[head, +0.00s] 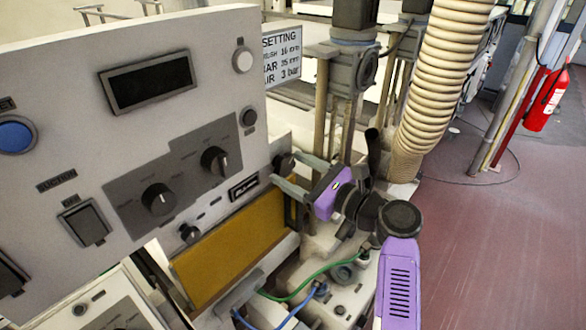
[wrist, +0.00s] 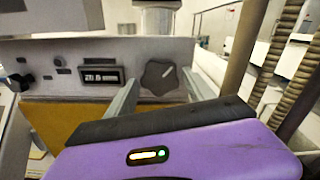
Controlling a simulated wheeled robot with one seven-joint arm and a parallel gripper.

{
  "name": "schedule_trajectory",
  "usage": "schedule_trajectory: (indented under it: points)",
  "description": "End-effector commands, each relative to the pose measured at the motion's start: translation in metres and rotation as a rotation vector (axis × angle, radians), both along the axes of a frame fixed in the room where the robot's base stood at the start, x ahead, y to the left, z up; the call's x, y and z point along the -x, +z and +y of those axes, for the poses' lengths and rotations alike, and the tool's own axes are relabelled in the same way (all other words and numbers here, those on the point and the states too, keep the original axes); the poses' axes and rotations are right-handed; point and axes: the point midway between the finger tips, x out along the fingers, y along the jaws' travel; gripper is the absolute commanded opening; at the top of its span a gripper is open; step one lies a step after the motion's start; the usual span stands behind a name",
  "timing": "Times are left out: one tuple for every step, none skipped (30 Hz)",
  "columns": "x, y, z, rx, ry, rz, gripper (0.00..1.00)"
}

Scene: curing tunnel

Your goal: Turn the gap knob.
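A dark lobed knob (wrist: 158,77) with a pale pointer line sits beside a small numeric display (wrist: 101,75) in the wrist view. I take it to be the gap knob, but no label on it is readable. Its pointer leans to the upper right. In the head view the knob (head: 284,162) is at the panel's lower right corner, partly hidden. My gripper (wrist: 161,80) is open, with one grey finger on each side of the knob in the wrist view. Contact cannot be told. My gripper (head: 287,168) reaches in from the right in the head view.
The panel also carries two pointer knobs (head: 159,199), a dark screen (head: 148,82), a blue button (head: 15,135) and a suction switch (head: 84,222). A yellow plate (head: 230,255) lies below. A ribbed hose (head: 440,75) stands to the right. Red floor (head: 500,220) is clear.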

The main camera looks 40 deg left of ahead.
Motion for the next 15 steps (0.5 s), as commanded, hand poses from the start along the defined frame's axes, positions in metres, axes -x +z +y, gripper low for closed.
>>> schedule_trajectory:
  points:
    - [0.000,0.000,0.000,-0.001,0.000,-0.001,0.73]
    - [0.000,0.001,0.000,-0.001,-0.001,-0.001,0.73]
    - [0.000,0.001,0.000,-0.002,0.000,-0.001,0.73]
    - [0.000,0.001,0.000,-0.002,0.000,-0.001,0.73]
    - [0.000,0.002,0.000,-0.002,0.000,-0.002,0.73]
    - [0.000,0.002,0.000,-0.002,0.000,-0.002,0.73]
    - [0.000,0.002,0.001,-0.003,0.000,-0.002,0.73]
    - [0.000,0.002,0.001,-0.003,0.000,-0.002,0.73]
    - [0.000,0.002,0.000,-0.003,0.000,-0.002,0.73]
    - [0.000,0.002,0.000,-0.003,0.000,-0.003,0.73]
    - [0.000,0.002,-0.001,-0.003,0.000,-0.003,0.73]
    - [0.000,0.002,-0.003,-0.003,-0.001,-0.003,0.73]
    - [0.000,0.001,-0.006,-0.003,-0.001,-0.003,0.73]
    - [0.000,0.001,-0.009,-0.003,-0.001,-0.003,0.73]
    - [0.000,0.000,-0.015,-0.003,-0.002,-0.003,0.73]
